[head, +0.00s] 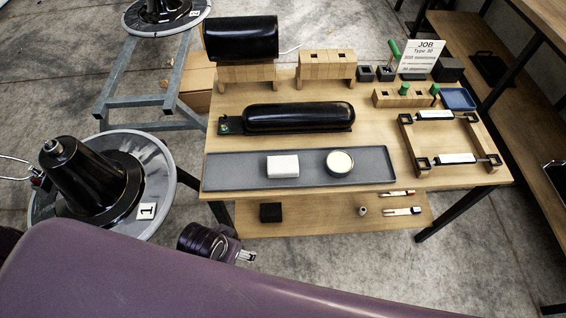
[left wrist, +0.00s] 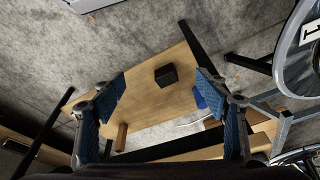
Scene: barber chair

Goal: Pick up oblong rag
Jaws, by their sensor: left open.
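A white oblong folded rag (head: 282,166) lies on the grey tray (head: 228,170) at the front of the wooden table in the head view. A round, cream-topped thing (head: 339,161) lies to its right on the same tray, apart from it. My left gripper (left wrist: 161,88) is open in the left wrist view, its blue-padded fingers spread with nothing between them. The rag cannot be made out in that view. My right gripper is not in view.
A long black cylinder (head: 298,117) lies behind the tray. A wooden frame (head: 410,145) with metal bars stands to the right. A lower shelf (head: 325,215) holds a black block (head: 271,212) and small tools. Black cone stands (head: 85,180) are at the left.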

